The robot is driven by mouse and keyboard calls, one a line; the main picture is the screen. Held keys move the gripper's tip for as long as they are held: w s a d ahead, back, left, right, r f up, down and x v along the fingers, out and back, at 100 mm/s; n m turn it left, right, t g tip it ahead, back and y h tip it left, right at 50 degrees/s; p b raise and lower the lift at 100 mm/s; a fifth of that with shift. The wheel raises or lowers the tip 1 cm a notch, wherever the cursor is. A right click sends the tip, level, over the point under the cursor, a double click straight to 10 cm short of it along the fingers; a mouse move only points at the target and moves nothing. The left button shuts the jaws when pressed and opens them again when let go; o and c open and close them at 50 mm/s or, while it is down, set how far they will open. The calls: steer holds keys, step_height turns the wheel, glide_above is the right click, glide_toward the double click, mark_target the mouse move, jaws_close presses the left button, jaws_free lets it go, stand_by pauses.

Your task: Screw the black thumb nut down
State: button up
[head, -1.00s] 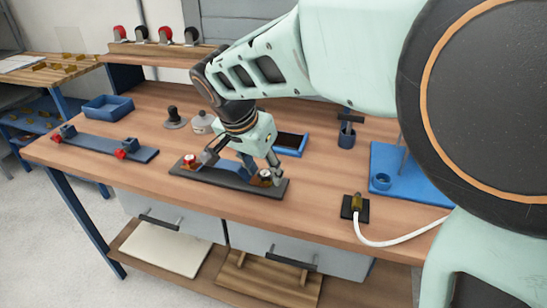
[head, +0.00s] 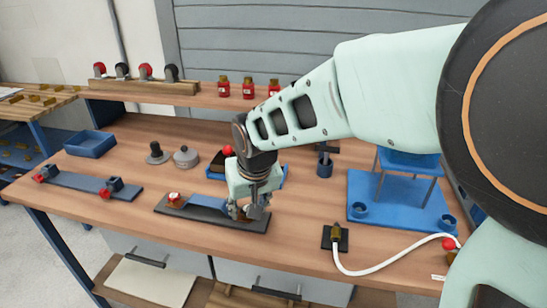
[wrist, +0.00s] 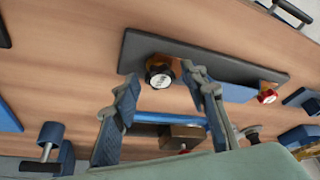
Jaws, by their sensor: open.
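The weld fixture is a dark base plate (head: 168,209) with a blue strip along it, near the bench front. The black thumb nut (wrist: 158,72) has a pale marked top and sits on a brass-coloured base at one end of the plate. A red nut (wrist: 266,93) is at the other end and also shows at the left end in the head view (head: 174,199). My gripper (head: 250,210) is over the plate's right end and mostly hides the black nut there. In the wrist view its fingers (wrist: 163,82) are open, empty and apart, with the black nut seen between their tips.
A blue tray (head: 281,183) lies close behind my gripper. To the right are a blue cup (head: 324,167), a black block (head: 335,240) with a white hose, and a blue stand (head: 390,206). A rail with red-knobbed clamps (head: 80,183) is left. Bare bench lies between fixture and hose block.

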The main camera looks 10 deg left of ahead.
steer(key=n+p, duration=0.2)
steer(key=n+g+y+p, duration=0.1)
steer(key=n+p, duration=0.1)
steer(key=shift+w+d+r, duration=0.1)
steer(key=shift+d, duration=0.15)
steer(key=shift+d+n+g+y+p, duration=0.1)
steer(key=shift+n+g+y+p, duration=0.25)
steer(key=shift+n, duration=0.85)
steer(key=shift+n+g+y+p, duration=0.25)
steer(key=shift+n+g+p, duration=0.15)
steer(key=shift+n, duration=0.8)
steer(key=shift+w, duration=0.1)
